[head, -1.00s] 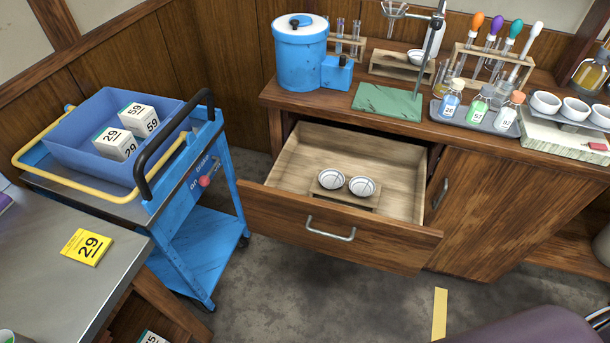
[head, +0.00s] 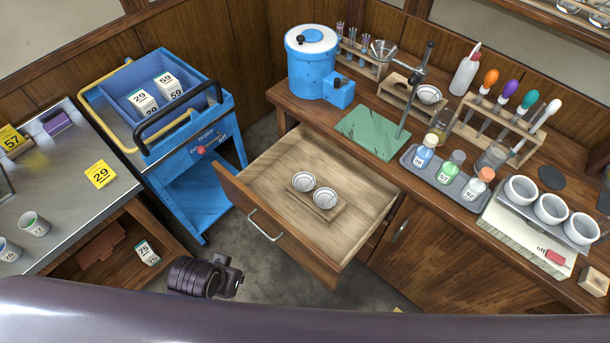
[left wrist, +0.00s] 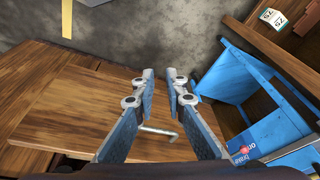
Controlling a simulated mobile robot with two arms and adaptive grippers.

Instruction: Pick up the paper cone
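Two white paper cones with fold lines, the left one (head: 303,181) and the right one (head: 325,198), sit side by side in a small wooden holder (head: 308,209) in the open drawer (head: 352,210). A similar pale cone (head: 428,95) sits in a wooden rack by the ring stand. My left gripper (left wrist: 160,85) is open and empty, its blue-padded fingers a little apart. In its wrist view the drawer front (left wrist: 75,95) and drawer handle (left wrist: 158,131) lie beyond the fingers. In the head view, a dark part of my arm shows low, outside the drawer. My right gripper is not seen.
A blue cart (head: 190,205) stands left of the drawer. A steel table (head: 75,215) with cups and yellow cards is farther left. The bench holds a blue canister (head: 312,75), a green mat (head: 372,133), a bottle tray (head: 445,183) and white bowls (head: 550,208).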

